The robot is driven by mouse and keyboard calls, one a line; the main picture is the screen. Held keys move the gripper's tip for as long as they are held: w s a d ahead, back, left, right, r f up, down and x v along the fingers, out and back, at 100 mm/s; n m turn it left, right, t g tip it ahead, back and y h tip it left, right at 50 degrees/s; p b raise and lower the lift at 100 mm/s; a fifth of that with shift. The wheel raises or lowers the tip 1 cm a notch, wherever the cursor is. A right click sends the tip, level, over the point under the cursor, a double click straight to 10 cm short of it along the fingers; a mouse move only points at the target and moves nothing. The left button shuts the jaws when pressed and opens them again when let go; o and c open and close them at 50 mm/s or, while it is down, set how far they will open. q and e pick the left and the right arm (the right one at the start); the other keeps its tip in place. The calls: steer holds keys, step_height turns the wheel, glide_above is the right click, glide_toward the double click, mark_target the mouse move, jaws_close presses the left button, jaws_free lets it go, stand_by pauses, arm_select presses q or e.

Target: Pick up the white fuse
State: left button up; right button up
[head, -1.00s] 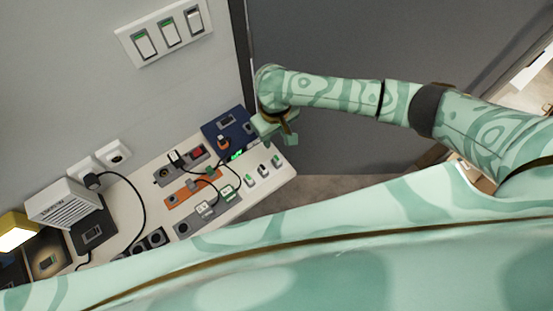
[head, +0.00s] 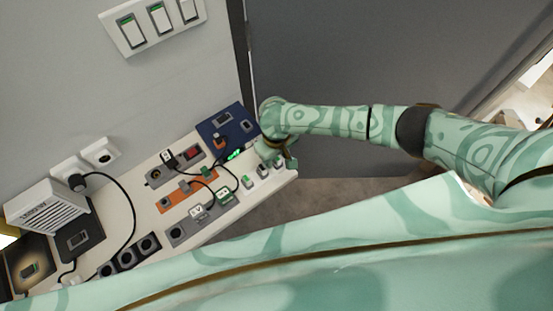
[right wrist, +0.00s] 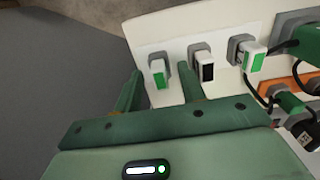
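Three small white blocks stand in grey holders in a row near the counter's right end. In the right wrist view one has a green face (right wrist: 158,72), the middle one a black face (right wrist: 207,72), and the third a green face (right wrist: 255,62). Which one is the white fuse I cannot tell for sure. My right gripper (right wrist: 160,90) is open, its fingers pointing at the end block with a gap between them. In the head view my right gripper (head: 280,158) is above this end of the row and partly hides it. My left gripper is not in view.
Beside the row are a dark blue panel (head: 236,118), an orange strip (head: 172,204) and several plugs with black cables. A white vented box (head: 46,208) stands at the left. A white switch panel (head: 114,27) is on the wall. Right of the counter is open floor.

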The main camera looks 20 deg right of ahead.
jaws_close()
steer(key=shift+r, duration=0.1)
steer(key=shift+r, duration=0.15)
steer(key=r+p, duration=0.1)
steer(key=r, duration=0.1)
steer(key=r+p, duration=0.1)
steer(key=r, duration=0.1)
steer(key=shift+s+a, duration=0.2)
steer(key=s+a+r+p, duration=0.6)
steer(key=s+a+r, duration=0.2)
steer(key=s+a, duration=0.1)
steer(key=shift+s+r, duration=0.3)
steer(key=shift+s, duration=0.25)
